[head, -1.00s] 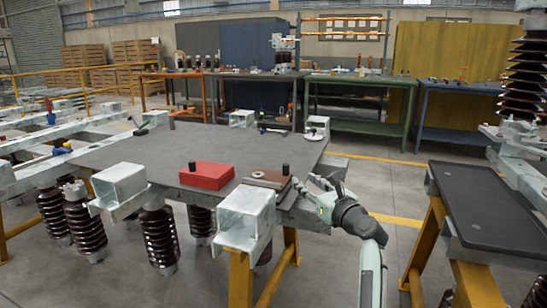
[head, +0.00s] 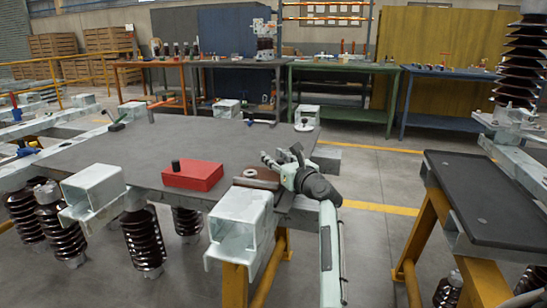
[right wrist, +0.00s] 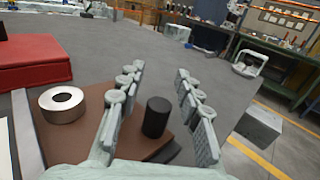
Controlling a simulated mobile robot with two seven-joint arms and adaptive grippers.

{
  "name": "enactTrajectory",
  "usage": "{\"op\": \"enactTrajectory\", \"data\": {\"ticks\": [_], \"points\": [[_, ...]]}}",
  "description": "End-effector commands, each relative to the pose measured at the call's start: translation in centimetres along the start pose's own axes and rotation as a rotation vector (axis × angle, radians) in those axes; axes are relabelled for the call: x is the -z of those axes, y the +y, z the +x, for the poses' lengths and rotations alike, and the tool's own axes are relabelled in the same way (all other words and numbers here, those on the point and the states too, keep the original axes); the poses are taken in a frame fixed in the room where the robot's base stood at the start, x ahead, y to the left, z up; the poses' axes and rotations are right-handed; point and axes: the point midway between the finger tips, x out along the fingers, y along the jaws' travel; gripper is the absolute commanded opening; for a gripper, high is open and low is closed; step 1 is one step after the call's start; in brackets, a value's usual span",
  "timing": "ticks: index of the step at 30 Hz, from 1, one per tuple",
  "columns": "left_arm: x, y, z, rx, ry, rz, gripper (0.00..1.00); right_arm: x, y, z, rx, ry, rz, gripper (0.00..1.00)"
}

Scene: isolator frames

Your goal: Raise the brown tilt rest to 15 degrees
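The brown tilt rest (head: 258,184) is a flat brown plate at the right front corner of the grey table, looking flat there. In the right wrist view, the brown plate (right wrist: 85,140) carries a steel ring (right wrist: 63,104) and an upright black knob (right wrist: 156,117). My right gripper (head: 281,157) is over the rest and hides the knob in the head view. Its fingers (right wrist: 157,75) are open, one on each side of the knob in the right wrist view, with gaps and no visible contact. My left gripper is not in view.
A red block (head: 193,175) with a black knob sits left of the rest. White square brackets (head: 240,220) stand along the table's front edge. The grey tabletop (head: 150,143) is mostly clear. A dark bench (head: 490,195) stands at the right.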

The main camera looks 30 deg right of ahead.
Motion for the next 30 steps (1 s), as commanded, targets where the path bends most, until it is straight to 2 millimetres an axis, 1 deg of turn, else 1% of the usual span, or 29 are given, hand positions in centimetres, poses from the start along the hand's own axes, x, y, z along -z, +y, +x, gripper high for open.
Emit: {"op": "enactTrajectory", "data": {"ticks": [3,9,10,18,30], "points": [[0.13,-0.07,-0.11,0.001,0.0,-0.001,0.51,0.06,-0.01,0.49,0.0,0.001,0.0,0.35],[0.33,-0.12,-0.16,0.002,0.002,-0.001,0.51,0.03,-0.01,0.51,0.001,0.001,-0.001,0.35],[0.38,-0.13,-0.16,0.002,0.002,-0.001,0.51,0.03,-0.01,0.51,0.001,0.001,-0.001,0.34],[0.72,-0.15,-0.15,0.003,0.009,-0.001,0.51,0.03,-0.01,0.49,0.0,0.001,-0.001,0.0],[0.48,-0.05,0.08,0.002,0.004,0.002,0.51,0.0,0.03,0.46,0.0,-0.004,-0.005,0.0]]}}
